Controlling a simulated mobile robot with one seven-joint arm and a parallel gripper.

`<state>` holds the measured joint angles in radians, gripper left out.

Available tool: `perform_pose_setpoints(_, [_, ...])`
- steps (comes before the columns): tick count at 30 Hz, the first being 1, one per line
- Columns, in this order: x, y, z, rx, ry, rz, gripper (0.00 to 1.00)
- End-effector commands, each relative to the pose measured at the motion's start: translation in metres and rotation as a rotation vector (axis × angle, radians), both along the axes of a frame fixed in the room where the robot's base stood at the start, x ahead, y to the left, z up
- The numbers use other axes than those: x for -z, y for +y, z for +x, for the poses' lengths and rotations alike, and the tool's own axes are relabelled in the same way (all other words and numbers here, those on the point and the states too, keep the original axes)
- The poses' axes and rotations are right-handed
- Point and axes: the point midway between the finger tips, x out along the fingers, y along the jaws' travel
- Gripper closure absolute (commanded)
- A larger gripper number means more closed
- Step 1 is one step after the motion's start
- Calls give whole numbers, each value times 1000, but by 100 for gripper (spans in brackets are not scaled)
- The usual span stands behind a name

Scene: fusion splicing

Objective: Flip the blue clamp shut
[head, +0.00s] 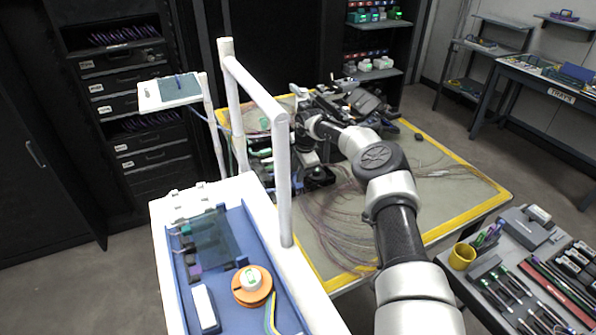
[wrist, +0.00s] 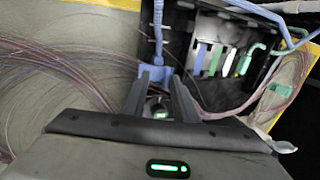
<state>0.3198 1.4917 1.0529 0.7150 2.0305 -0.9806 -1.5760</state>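A light blue part (wrist: 153,73), which looks like the blue clamp, shows in the wrist view just beyond my fingertips. A blue cable or strap runs up from it. Whether it is raised or flat I cannot tell. My gripper (wrist: 160,82) has its two dark fingers apart, with a gap between them and no object clearly held. The fingertips overlap the blue part's lower edge in the picture; contact cannot be told. In the head view my arm reaches over the yellow-edged table (head: 455,172), and the clamp cannot be made out among the dark equipment there.
Beyond the fingers is a dark unit (wrist: 222,62) with white, blue and green strips and cables. Loose fibres (wrist: 60,65) spread over the mat at left. A white post frame (head: 283,185) and blue-lined cart (head: 265,215) stand left of my arm; a tool table (head: 530,285) stands right.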

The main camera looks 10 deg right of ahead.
Motion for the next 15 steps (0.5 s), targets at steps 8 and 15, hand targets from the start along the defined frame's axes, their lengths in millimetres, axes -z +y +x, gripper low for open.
perform_pose_setpoints(8, [-8,-2,0,2,-6,0,74])
perform_pose_setpoints(15, [-51,-7,-12,0,-10,-1,74])
